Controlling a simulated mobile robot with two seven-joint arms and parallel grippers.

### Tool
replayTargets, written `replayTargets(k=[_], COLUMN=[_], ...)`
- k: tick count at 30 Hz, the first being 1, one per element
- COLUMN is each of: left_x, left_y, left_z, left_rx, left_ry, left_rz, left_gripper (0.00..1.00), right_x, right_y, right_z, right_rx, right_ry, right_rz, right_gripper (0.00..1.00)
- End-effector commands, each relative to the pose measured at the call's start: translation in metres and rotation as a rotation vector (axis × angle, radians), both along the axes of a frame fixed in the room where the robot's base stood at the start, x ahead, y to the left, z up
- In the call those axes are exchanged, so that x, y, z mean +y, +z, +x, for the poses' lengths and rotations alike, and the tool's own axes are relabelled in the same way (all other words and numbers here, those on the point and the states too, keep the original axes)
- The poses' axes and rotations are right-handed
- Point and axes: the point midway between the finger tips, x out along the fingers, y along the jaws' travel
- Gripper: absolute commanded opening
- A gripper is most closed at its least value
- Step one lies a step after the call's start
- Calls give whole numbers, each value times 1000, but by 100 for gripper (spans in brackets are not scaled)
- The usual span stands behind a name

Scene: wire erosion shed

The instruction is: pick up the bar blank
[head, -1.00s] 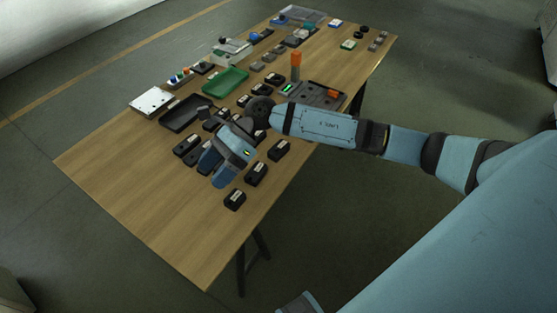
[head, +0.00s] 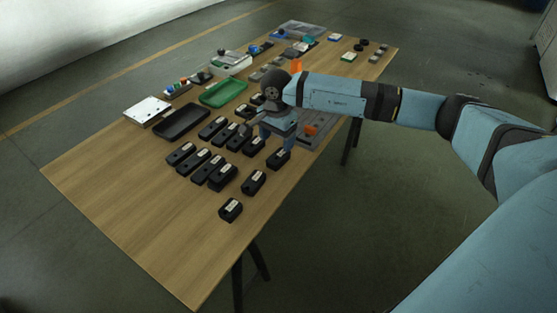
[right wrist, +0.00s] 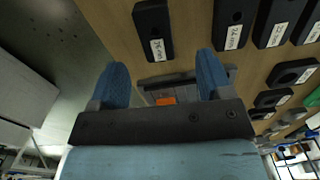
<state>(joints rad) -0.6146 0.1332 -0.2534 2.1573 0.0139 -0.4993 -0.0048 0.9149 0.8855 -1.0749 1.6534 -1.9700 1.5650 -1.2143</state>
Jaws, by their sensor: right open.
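My right gripper (head: 278,140) is pointed down over the right side of the table, among black labelled blocks. In the right wrist view its two blue fingers (right wrist: 162,66) are spread apart with nothing held between them. A black block (right wrist: 153,30) with a white label in mm lies just beyond the fingertips. Another black block (right wrist: 232,24) lies to its right. I cannot tell for sure which piece is the bar blank. Part of the block group is hidden behind the gripper in the head view. My left gripper is not in view.
A grey fixture with an orange piece (head: 310,130) lies right beside the gripper. A black tray (head: 182,123), a green tray (head: 223,93) and a white plate (head: 147,110) stand at the left. The near end of the wooden table (head: 140,215) is clear.

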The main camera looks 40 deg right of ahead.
Motion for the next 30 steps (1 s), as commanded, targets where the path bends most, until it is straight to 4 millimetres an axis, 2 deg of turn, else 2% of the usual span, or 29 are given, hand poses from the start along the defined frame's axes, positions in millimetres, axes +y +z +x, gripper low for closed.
replayTargets(k=[8, 15, 23, 30], left_x=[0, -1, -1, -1], left_y=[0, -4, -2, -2], left_z=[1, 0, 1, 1], left_rx=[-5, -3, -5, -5], left_ry=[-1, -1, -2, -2], left_rz=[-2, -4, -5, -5], left_gripper=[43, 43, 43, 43], right_x=[-1, -2, -2, -2], right_y=[-20, -54, -59, -58], right_z=[-2, -5, -4, -4], right_rx=[3, 2, 0, 0], right_ry=[-1, 0, 0, 0], right_rz=[0, 2, 1, 1], right_gripper=[72, 72, 72, 20])
